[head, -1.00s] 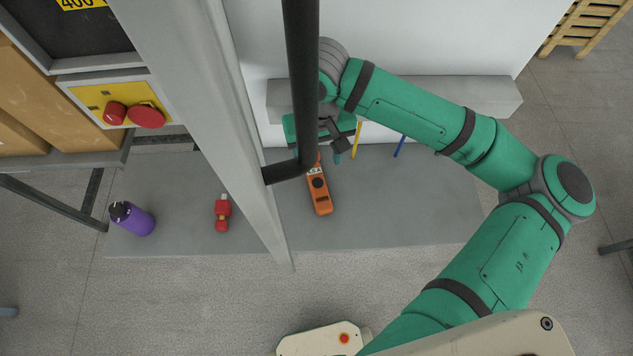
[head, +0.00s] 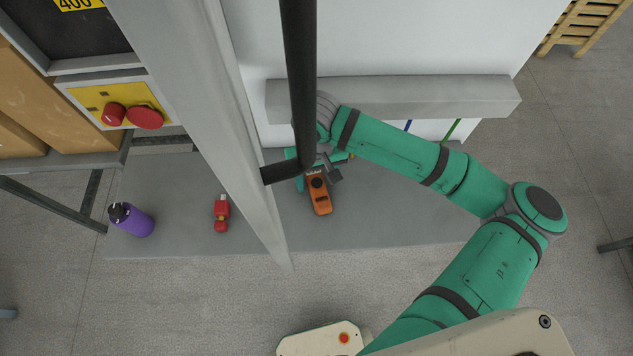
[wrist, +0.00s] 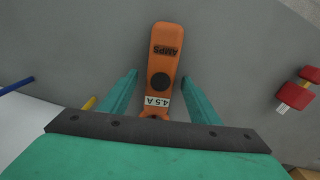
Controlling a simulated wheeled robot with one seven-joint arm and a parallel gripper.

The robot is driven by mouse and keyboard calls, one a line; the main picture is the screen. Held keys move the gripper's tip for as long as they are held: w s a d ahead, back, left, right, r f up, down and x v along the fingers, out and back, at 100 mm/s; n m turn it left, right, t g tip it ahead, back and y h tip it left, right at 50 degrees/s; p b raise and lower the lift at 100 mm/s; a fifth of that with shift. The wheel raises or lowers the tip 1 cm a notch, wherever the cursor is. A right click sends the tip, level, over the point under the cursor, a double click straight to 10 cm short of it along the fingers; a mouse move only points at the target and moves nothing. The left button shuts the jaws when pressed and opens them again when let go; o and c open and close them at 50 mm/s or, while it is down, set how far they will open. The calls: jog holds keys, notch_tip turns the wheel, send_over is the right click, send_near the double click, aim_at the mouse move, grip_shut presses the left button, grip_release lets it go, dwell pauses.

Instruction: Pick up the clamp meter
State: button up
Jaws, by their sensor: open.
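The orange clamp meter (head: 319,196) lies on the grey slab, with a dark round dial and a white label reading 4.5 A in the wrist view (wrist: 163,70). My gripper (wrist: 158,92) is open, with one teal finger on each side of the meter's label end. Gaps show between both fingers and the meter. In the head view my gripper (head: 318,172) is at the meter's upper end, partly hidden by a black bar. The meter's far end is hidden behind the gripper in the wrist view.
A black bar (head: 300,80) and a grey post (head: 215,110) stand close to my gripper. A red object (head: 221,213) and a purple bottle (head: 133,219) are on the slab to the left. Blue (head: 407,126) and green (head: 452,130) rods are to the right.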

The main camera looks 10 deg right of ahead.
jog(key=shift+f, duration=0.1)
jog(key=shift+c, duration=0.3)
jog(key=c, duration=1.3)
